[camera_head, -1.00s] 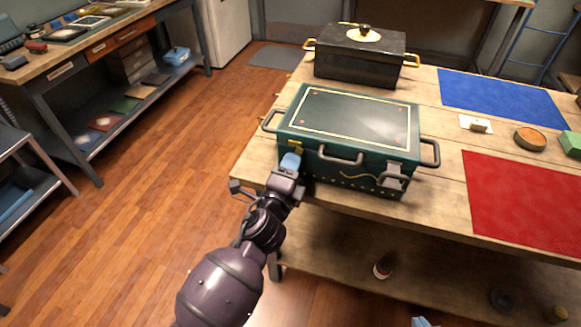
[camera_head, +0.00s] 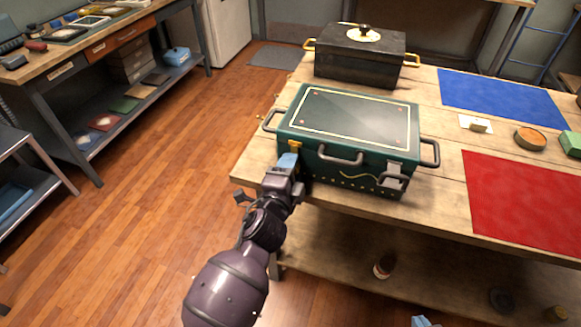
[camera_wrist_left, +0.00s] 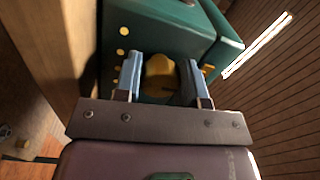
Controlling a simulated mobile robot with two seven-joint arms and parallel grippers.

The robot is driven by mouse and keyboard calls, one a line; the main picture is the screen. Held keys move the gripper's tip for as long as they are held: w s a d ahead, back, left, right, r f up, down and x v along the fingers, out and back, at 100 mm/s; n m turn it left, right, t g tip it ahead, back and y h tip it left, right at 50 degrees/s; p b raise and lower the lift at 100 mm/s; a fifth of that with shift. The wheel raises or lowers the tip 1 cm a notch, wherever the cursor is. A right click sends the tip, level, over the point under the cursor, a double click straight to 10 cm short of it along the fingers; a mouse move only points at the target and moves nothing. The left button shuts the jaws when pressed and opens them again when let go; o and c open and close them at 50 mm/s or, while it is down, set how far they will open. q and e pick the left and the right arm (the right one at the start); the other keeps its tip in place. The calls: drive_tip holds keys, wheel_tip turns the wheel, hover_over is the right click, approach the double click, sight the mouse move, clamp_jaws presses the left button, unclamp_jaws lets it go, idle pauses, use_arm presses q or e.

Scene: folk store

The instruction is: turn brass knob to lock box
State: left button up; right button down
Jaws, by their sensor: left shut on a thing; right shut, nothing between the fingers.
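A dark green box (camera_head: 352,118) with a closed lid and grey handles stands on the wooden table in the head view. Only a blue tip of my right gripper (camera_head: 422,321) shows at the bottom edge.
A black box (camera_head: 355,65) with brass handles stands behind the green box. A blue mat (camera_head: 500,97) and a red mat (camera_head: 525,205) lie to the right, with a round tin (camera_head: 529,138) between them. A bottle (camera_head: 384,266) stands on the lower shelf.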

use_arm(q)
drive_tip(key=o, duration=0.9)
drive_tip(key=shift+s+a, duration=0.1)
drive_tip(key=shift+s, duration=0.2)
drive_tip(key=p+v, duration=0.1)
drive_tip(key=v, duration=0.9)
drive_tip(key=shift+s, duration=0.1)
